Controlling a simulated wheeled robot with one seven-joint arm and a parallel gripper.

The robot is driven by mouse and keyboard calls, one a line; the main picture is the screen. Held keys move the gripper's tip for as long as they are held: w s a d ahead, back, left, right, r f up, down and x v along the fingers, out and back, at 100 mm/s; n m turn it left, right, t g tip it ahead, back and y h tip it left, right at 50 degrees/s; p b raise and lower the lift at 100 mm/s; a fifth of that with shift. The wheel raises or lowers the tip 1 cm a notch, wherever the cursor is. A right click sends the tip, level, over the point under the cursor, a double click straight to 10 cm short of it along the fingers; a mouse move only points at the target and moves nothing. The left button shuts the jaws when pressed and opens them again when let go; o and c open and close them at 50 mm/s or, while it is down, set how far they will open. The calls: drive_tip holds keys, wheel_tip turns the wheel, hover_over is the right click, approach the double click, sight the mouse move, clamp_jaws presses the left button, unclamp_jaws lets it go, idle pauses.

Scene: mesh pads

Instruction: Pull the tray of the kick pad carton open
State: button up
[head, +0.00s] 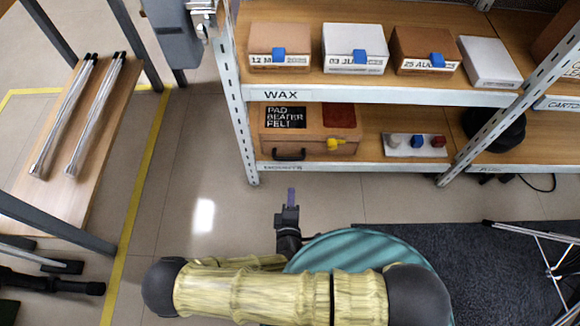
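A brown carton (312,142) lettered "PAD BEATER FELT" stands on the lower shelf at the left end. A black handle (289,154) is low on its front, and a yellow knob-like part (334,144) is on the front's right. A dark red patch (340,117) is at its upper right. I see no "kick pad" lettering. The front looks flush, with no visible gap. My gripper (291,194) is in front of and below this carton in the picture, apart from it. Its purple tips look close together, but their opening is unclear. Nothing shows in them.
A shelf post (238,110) stands just left of the carton. A white block with coloured knobs (415,145) sits to its right. Small boxes (355,48) line the shelf above. A table with metal rods (100,110) is at left. Tiled floor before the shelf is clear.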

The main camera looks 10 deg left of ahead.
sight(290, 158)
drive_tip(key=shift+s+a+f+n+y, duration=0.15)
drive_tip(key=shift+f+n+y, duration=0.1)
drive_tip(key=shift+n+y, duration=0.15)
drive_tip(key=b+x, duration=0.7)
drive_tip(key=x, duration=1)
drive_tip(key=shift+w, duration=0.25)
clamp_jaws()
